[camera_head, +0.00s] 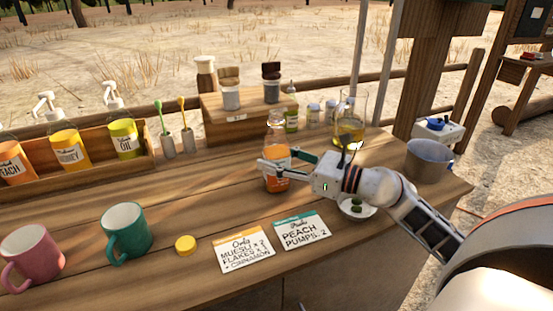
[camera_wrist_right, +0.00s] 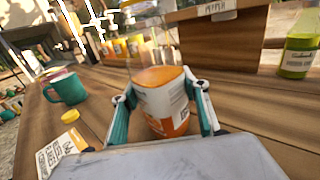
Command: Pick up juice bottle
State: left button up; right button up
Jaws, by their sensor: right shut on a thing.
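The juice bottle (camera_head: 277,152) is clear with orange juice and a white and orange label, and stands upright on the wooden table. My right gripper (camera_head: 277,166) comes in from the right and is shut on the bottle around its body. In the right wrist view the bottle (camera_wrist_right: 160,100) sits between the two teal-padded fingers (camera_wrist_right: 160,115), one on each side. The bottle's lower right side is partly hidden by the gripper in the head view. I cannot tell whether its base touches the table. My left gripper is not in view.
A yellow cap (camera_head: 185,245) and two cards (camera_head: 243,252) lie in front. A teal mug (camera_head: 126,232) and pink mug (camera_head: 32,256) stand left. A glass flask (camera_head: 350,125), small bowl (camera_head: 357,208) and metal pot (camera_head: 429,160) are right. A wooden shelf (camera_head: 240,127) stands behind.

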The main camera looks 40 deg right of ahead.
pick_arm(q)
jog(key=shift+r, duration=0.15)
pick_arm(e)
jog(key=shift+r, duration=0.25)
jog(key=shift+r, duration=0.2)
jog(key=shift+r+p, duration=0.5)
jog(key=shift+r, duration=0.35)
pick_arm(q)
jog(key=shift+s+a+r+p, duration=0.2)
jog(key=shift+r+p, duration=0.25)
jog(key=shift+p, duration=0.7)
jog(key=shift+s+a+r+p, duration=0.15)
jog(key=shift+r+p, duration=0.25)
jog(key=shift+p, duration=0.75)
pick_arm(e)
notch_tip(320, 180, up, 17)
